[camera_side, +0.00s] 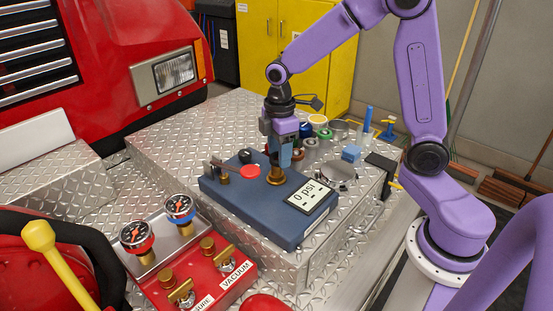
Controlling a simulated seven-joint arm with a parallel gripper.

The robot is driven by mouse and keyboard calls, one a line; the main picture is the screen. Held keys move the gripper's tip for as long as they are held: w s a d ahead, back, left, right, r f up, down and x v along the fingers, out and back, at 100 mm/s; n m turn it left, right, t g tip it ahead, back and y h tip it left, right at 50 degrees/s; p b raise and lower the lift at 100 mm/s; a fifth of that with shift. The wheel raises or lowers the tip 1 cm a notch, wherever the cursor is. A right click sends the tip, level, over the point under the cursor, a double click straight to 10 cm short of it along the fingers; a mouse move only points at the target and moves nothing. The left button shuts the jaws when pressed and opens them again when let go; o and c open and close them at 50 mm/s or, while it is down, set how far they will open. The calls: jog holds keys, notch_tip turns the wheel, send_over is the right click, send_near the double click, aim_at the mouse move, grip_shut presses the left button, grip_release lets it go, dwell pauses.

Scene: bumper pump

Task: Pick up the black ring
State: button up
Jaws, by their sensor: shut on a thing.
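My gripper (279,165) points straight down over the blue pump box (235,205). Its fingers are shut at the top of a brass fitting (275,178) on the box. What lies between the fingertips is too small and too hidden to make out clearly. I cannot pick out the black ring for certain. A small round black piece (245,156) is at the back edge of the box, left of my gripper, but I cannot tell if it is a ring or a knob.
The box also has a red button (250,171) and a gauge display reading 0 psi (311,196). Several coloured ringed parts, one blue (306,130), stand behind and right of my gripper. A red panel with gauges (179,208) is at front left. The metal deck (190,130) has free room at left.

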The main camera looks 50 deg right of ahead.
jog(key=s+r, duration=0.8)
jog(key=s, duration=0.5)
jog(key=shift+d+r, duration=0.4)
jog(key=shift+d, duration=0.05)
jog(key=w+d+f, duration=0.2)
jog(key=w+d, duration=1.1)
jog(key=w, duration=0.1)
jog(key=w+d+f, duration=0.1)
jog(key=d+f, duration=0.3)
jog(key=d, duration=0.7)
jog(key=w+d+f, duration=0.1)
jog(key=d+f, duration=0.2)
jog(key=d, duration=0.8)
jog(key=shift+w+a+f, duration=0.1)
jog(key=shift+a+f, duration=0.05)
jog(key=shift+f, duration=1.1)
jog(key=shift+w+a+f, duration=0.1)
jog(key=shift+f, duration=1.1)
